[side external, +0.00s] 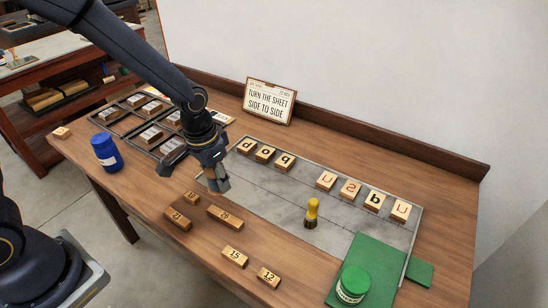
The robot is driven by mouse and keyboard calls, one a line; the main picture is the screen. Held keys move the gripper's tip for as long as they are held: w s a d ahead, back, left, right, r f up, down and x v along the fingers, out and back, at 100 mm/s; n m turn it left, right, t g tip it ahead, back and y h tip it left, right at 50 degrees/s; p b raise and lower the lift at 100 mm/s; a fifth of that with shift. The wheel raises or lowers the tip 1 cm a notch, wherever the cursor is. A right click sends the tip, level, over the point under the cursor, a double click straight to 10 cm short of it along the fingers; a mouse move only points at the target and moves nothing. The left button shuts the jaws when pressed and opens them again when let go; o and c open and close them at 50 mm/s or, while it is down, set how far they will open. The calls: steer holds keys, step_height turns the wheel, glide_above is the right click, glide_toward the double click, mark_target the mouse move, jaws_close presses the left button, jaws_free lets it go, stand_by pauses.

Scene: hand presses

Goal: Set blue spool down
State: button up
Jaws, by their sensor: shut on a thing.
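A blue cylinder (106,152), the only blue spool-like thing in view, stands upright on the wooden table at the left, beside the dark sectioned tray. My gripper (217,183) is well to its right, pointing down near the left end of the grey slab. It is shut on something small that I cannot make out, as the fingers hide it. The blue cylinder is apart from my gripper.
The dark tray (118,116) holds several blocks. Letter blocks and a yellow-topped tool (311,213) stand on the grey slab (275,203). Numbered wooden blocks lie in front. A green tin (353,284) stands on a green sheet (375,258). A sign (268,102) stands behind.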

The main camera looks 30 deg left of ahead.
steer(key=w+a+r+n, duration=0.1)
steer(key=w+a+n, duration=0.2)
steer(key=a, duration=0.6)
steer(key=w+a+n, duration=0.2)
steer(key=w+a, duration=0.2)
steer(key=a, duration=0.5)
steer(key=shift+y, duration=0.3)
steer(key=w+a+f, duration=0.1)
steer(key=w+f, duration=0.2)
steer(key=w, duration=0.1)
steer(key=w+f, duration=0.2)
steer(key=w, duration=0.2)
steer(key=w+a+f, duration=0.1)
steer(key=w+f, duration=0.2)
steer(key=w, duration=0.1)
steer(key=shift+a+f, duration=0.3)
steer(key=shift+a, duration=0.05)
steer(key=shift+w+f, duration=0.35)
steer(key=shift+f, duration=0.05)
steer(key=shift+w+a+f, duration=0.1)
steer(key=shift+w+f, duration=0.05)
steer(key=shift+f, duration=1.5)
steer(key=shift+f, duration=0.1)
